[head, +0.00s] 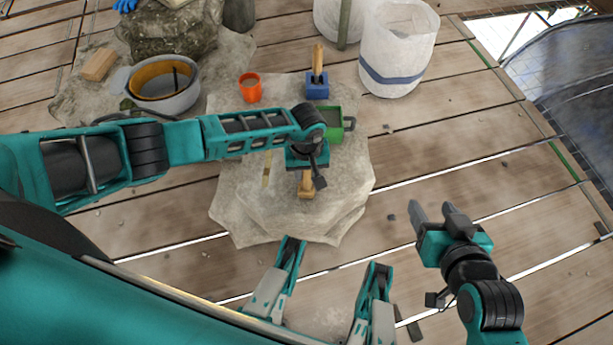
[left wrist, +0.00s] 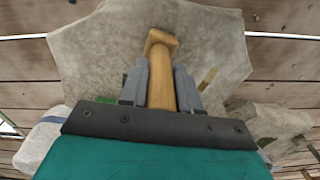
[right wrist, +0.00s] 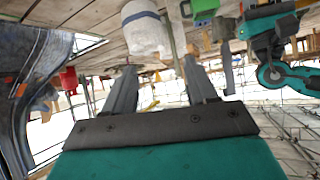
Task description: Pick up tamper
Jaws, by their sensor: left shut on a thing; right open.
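The tamper, a pale wooden bar with a wider blocky end, shows in the left wrist view (left wrist: 160,45) between my left fingers. In the head view its wooden end (head: 306,186) shows just below my left gripper (head: 307,165), over the stone slab; the rest is hidden by the gripper. My left gripper, also in the left wrist view (left wrist: 161,80), is shut on the tamper's shaft. Whether the tamper touches the slab I cannot tell. My right gripper (head: 433,209) is open and empty, off to the right above the planks; its fingers show apart in the right wrist view (right wrist: 163,80).
The stone slab (head: 240,205) lies on wooden planks. A green box (head: 335,126), a blue block with a wooden handle (head: 317,88) and an orange cup (head: 250,88) stand toward its far side. A grey bucket (head: 180,103) and white bucket (head: 395,55) stand further back.

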